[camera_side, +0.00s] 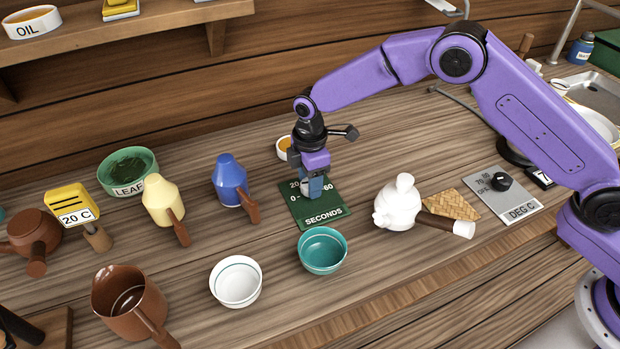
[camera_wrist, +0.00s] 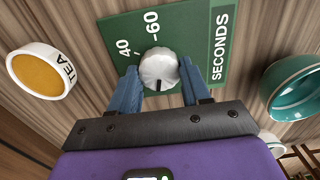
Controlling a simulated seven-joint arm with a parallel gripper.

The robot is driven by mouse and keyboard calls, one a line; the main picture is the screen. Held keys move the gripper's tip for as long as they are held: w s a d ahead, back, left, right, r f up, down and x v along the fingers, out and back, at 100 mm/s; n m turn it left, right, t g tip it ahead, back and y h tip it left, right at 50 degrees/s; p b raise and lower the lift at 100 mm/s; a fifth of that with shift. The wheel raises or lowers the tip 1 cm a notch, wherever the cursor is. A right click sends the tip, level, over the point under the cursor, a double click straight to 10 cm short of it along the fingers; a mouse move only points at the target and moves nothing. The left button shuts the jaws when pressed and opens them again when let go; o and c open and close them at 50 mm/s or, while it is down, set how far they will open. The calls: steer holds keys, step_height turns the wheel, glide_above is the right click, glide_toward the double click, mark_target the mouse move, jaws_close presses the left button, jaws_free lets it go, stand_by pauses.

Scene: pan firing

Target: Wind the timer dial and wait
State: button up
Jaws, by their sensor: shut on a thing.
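The green timer plate (camera_side: 328,209) lies flat on the table, marked "SECONDS" with numbers around it. It also shows in the wrist view (camera_wrist: 200,30). The timer dial is a round white knob (camera_wrist: 159,66) with a dark pointer mark. The mark faces toward my gripper body in the wrist view. My gripper (camera_wrist: 160,88) has its two blue fingers on either side of the dial, shut on it.
A teal bowl (camera_side: 322,250) stands in front of the plate, and a white teapot (camera_side: 398,204) is to its right. A blue pot (camera_side: 231,180) stands left of it. The TEA dish (camera_wrist: 40,72) is close behind. A grey "DEG C" plate (camera_side: 518,207) lies farther right.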

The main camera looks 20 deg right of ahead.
steer(key=m, duration=0.4)
steer(key=shift+m, duration=0.3)
steer(key=m, duration=0.4)
steer(key=shift+m, duration=0.3)
steer(key=shift+w, duration=0.1)
steer(key=o, duration=1.1)
steer(key=shift+c, duration=0.2)
steer(key=shift+r, duration=0.1)
step_height(320, 180, up, 17)
steer(key=shift+r, duration=0.15)
